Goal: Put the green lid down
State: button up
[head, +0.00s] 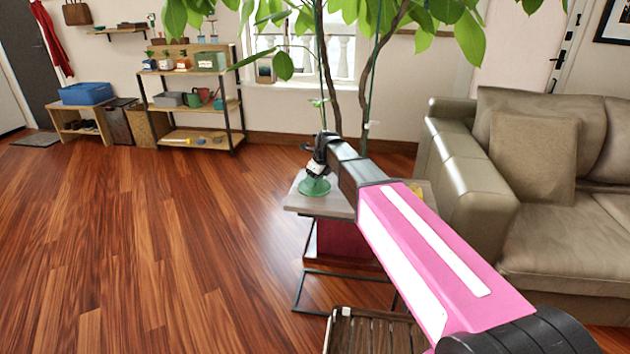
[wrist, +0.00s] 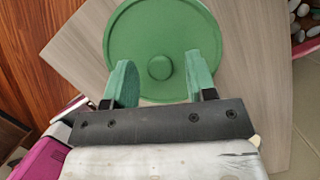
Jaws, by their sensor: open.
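The green lid (head: 314,188) lies on the small side table (head: 342,208), near its left edge, in the head view. In the wrist view the round lid (wrist: 160,25) lies flat on the grey wood top (wrist: 255,70), with its round knob (wrist: 160,68) upward. My gripper (head: 317,172) is just above the lid. Its two fingers, also in the wrist view (wrist: 159,68), are open, one on each side of the knob, with a visible gap on both sides. The lid's near edge is partly hidden by the fingers and gripper body.
A potted tree's trunks (head: 365,95) rise close behind the side table. A leather sofa (head: 545,210) stands to the right. A slatted wooden piece (head: 370,335) is at the front. A shelf unit (head: 190,105) stands at the back left. The wooden floor at left is clear.

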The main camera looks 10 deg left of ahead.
jog(key=v, duration=1.1)
jog(key=shift+r, duration=0.3)
jog(key=shift+s+d, duration=0.1)
